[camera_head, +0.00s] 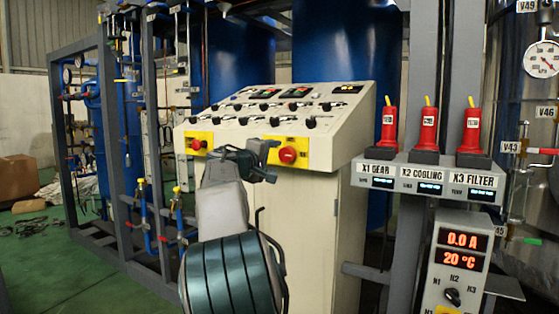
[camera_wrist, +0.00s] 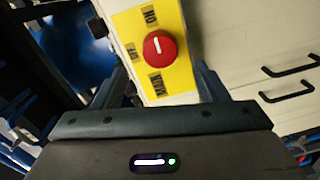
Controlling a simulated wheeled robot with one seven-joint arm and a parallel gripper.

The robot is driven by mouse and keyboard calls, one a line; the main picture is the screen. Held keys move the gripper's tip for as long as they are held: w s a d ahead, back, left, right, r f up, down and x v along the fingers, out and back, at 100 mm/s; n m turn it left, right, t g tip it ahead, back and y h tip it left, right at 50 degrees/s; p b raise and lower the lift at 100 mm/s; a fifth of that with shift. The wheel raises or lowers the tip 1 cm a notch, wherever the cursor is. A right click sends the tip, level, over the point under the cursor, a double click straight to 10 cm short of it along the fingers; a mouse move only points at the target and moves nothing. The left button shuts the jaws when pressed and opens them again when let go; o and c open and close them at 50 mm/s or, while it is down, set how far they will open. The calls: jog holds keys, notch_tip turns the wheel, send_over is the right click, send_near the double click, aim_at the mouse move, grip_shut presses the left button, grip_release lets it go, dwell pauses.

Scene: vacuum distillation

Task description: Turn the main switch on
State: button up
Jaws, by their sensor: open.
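The main switch is a round red knob (camera_wrist: 160,48) with a white mark, on a yellow plate (camera_wrist: 184,62) labelled ON, OFF and MAIN, seen rotated in the wrist view. In the head view, a red knob (camera_head: 288,155) on the right yellow plate of the cream console appears to be this switch. My gripper (camera_head: 266,162) is just left of it there. In the wrist view, my open gripper (camera_wrist: 166,80) has one finger on each side of the plate's lower part, with the knob beyond the fingertips. No contact with the knob shows.
A second red knob (camera_head: 197,144) on a yellow plate is at the console's left. Several small knobs and lights cover the sloped console top (camera_head: 282,108). A grey shelf (camera_head: 425,172) with red plugs stands at right. Dark handles (camera_wrist: 290,91) show in the wrist view.

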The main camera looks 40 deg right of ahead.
jog(key=v, duration=0.7)
jog(key=shift+a, duration=0.15)
jog(key=shift+s, duration=0.2)
jog(key=s+a+f+m+g+y+p, duration=0.1)
jog(key=s+a+f+g+y+p, duration=0.1)
jog(key=s+a+y+p, duration=0.6)
jog(key=s+a+f+m+g+y+p, duration=0.1)
jog(key=s+a+f+y+p, duration=0.4)
jog(key=s+a+p, duration=1.4)
jog(key=s+y, duration=0.3)
jog(key=s, duration=0.1)
jog(key=shift+a+f+g, duration=0.25)
jog(key=shift+f+g, duration=0.05)
jog(key=shift+g, duration=0.1)
jog(key=shift+d, duration=0.1)
